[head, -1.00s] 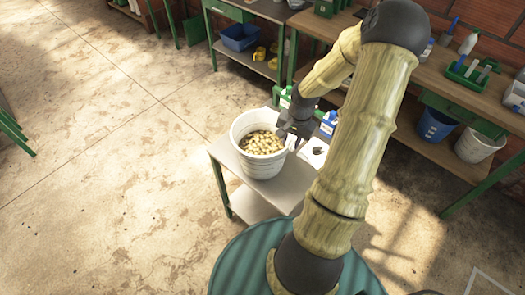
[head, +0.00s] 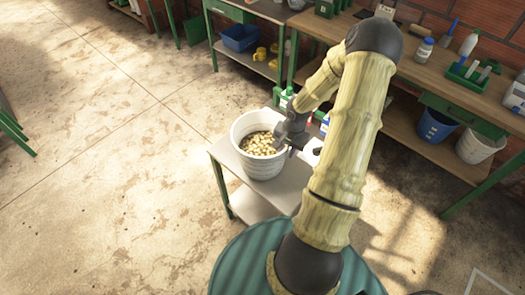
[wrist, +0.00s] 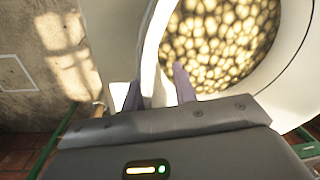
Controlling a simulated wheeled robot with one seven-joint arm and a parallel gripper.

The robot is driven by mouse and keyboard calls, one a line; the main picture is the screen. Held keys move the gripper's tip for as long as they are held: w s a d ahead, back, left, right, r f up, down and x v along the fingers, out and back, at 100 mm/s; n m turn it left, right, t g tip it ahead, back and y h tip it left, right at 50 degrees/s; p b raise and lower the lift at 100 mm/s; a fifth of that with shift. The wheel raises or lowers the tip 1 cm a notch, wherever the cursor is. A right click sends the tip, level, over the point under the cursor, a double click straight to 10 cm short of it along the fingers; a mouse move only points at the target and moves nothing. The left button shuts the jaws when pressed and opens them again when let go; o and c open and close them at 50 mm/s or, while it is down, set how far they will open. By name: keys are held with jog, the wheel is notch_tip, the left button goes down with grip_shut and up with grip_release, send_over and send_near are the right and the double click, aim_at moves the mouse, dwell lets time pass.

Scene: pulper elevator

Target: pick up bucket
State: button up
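The white bucket (head: 262,168), filled with pale yellowish pieces, stands upright on a small table (head: 222,152) in the head view. My gripper (head: 285,140) is at the bucket's right rim. In the wrist view the bucket's rim (wrist: 150,60) passes between the two fingers of my gripper (wrist: 157,90). One finger is on the inner side of the wall and the other is outside. The fingers look apart, with some room around the wall, so the gripper seems open. Whether either finger touches the wall is hard to tell.
Bottles and a white roll (head: 312,150) stand on the same table, partly hidden by my arm. A workbench (head: 440,85) with bottles and a green tray runs along the right, with blue (head: 436,126) and white (head: 478,147) bins below. Floor at left is clear.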

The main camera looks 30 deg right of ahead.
dwell(0.5)
jog(key=shift+s, duration=0.1)
grip_shut()
dwell(1.1)
